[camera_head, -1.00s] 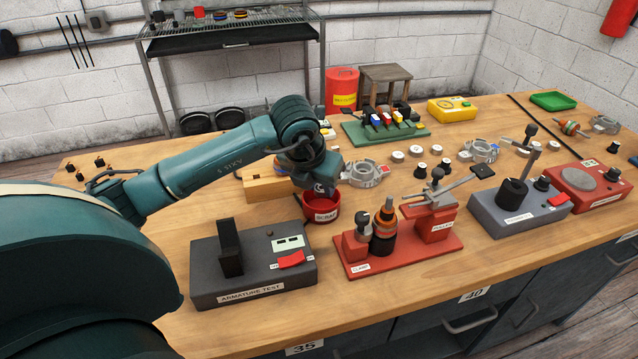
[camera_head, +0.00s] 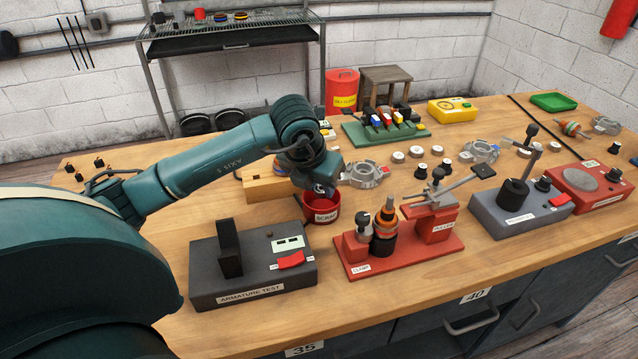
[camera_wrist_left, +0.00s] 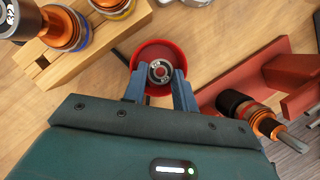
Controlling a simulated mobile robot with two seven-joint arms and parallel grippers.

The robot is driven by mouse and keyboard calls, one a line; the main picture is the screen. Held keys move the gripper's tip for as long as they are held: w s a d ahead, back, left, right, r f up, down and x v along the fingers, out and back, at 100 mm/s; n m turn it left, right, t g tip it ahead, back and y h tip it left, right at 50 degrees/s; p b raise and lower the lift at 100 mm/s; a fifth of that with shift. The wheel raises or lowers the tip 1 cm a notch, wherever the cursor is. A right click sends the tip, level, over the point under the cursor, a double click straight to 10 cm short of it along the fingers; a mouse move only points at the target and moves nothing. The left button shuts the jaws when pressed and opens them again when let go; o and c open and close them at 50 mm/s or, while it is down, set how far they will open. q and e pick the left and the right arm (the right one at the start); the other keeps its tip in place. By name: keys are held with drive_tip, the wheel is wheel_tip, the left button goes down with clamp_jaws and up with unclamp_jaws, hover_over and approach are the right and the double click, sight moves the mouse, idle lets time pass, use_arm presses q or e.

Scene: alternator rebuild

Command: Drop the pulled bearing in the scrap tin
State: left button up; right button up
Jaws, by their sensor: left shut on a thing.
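The red scrap tin (camera_head: 322,214), labelled SCRAP, stands on the wooden bench between the armature test box and the red puller base. My left gripper (camera_head: 318,190) is right above the tin, pointing down. In the left wrist view, the blue fingers (camera_wrist_left: 160,82) are shut on the small round bearing (camera_wrist_left: 160,71), a metal ring with a dark centre. The bearing shows inside the outline of the tin's red rim (camera_wrist_left: 160,44). I cannot tell how far below the rim it is. My right gripper is not in view.
The armature test box (camera_head: 253,270) stands left of the tin. The red clamp and puller base (camera_head: 400,256) with an armature stands close on the right. A wooden rack (camera_head: 265,188) lies behind.

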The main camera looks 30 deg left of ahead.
use_arm(q)
drive_tip(key=shift+f, duration=0.1)
drive_tip(key=shift+b, duration=0.3)
idle(0.3)
drive_tip(key=shift+f+b, duration=0.45)
drive_tip(key=shift+b, duration=0.4)
idle(0.9)
idle(0.4)
drive_tip(key=o, duration=1)
drive_tip(key=c, duration=0.4)
drive_tip(key=shift+o, duration=0.2)
drive_tip(key=shift+r, duration=0.2)
